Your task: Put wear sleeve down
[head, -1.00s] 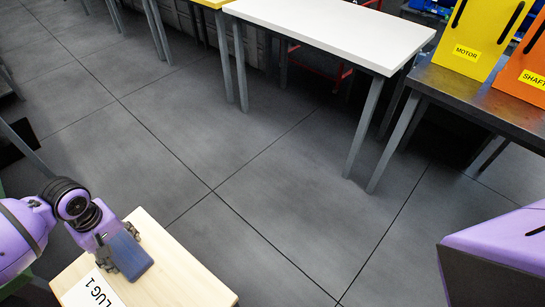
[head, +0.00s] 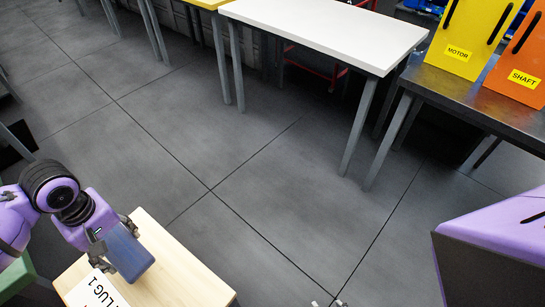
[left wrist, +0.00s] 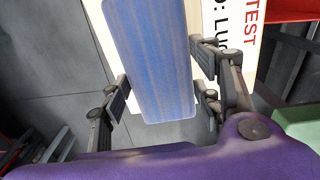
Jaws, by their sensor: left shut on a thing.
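The wear sleeve appears as a blue, streaked block (head: 128,254) in the head view. My left gripper (head: 112,250) is shut on it, above or at the edge of a pale wooden surface (head: 190,270) at the lower left. In the left wrist view the blue sleeve (left wrist: 150,60) lies between the two fingers of my left gripper (left wrist: 155,100). Whether its underside touches the surface cannot be told. Small grey tips at the bottom edge of the head view look like part of my right gripper (head: 328,303); the rest is out of frame.
A white card reading "LUG 1" (head: 97,290) lies on the wooden surface beside the sleeve. A white table (head: 330,30) stands at the back. A dark table (head: 440,85) at the right bears a yellow MOTOR bin (head: 465,40) and an orange SHAFT bin (head: 522,75). Grey floor between is clear.

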